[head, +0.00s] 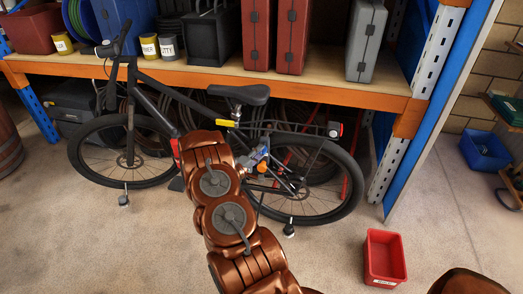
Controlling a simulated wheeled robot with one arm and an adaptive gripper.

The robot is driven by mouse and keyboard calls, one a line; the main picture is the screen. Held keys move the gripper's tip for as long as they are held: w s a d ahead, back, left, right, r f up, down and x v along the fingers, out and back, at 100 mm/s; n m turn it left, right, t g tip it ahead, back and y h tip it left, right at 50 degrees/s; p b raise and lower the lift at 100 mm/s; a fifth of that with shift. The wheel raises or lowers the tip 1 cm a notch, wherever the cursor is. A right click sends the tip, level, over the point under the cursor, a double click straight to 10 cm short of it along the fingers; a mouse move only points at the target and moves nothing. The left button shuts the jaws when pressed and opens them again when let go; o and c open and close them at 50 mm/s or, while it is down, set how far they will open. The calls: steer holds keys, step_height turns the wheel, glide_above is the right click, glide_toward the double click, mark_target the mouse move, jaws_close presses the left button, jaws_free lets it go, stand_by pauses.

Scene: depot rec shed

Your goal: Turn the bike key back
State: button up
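A black bike (238,95) stands side-on in front of the shelf, its handlebar at the left and its rear wheel at the right. My copper-coloured arm rises from the bottom centre and covers part of the bike's middle and lower frame. My gripper (257,158) seems to be the small grey and blue part beyond the arm, close to the front of the rear wheel. Its fingers are too small and covered to read. An orange bit (262,167) shows beside it. I cannot make out the key or its lock for certain, nor whether anything is touched.
A wooden shelf with an orange beam (330,88) runs above the bike, bearing red cases (293,35), a grey case (366,40) and tins (150,47). A blue upright (440,90) stands at the right. A red bin (385,257) sits on otherwise open floor at the front right.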

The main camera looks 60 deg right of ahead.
steer(key=shift+d, duration=1.1)
jaws_close()
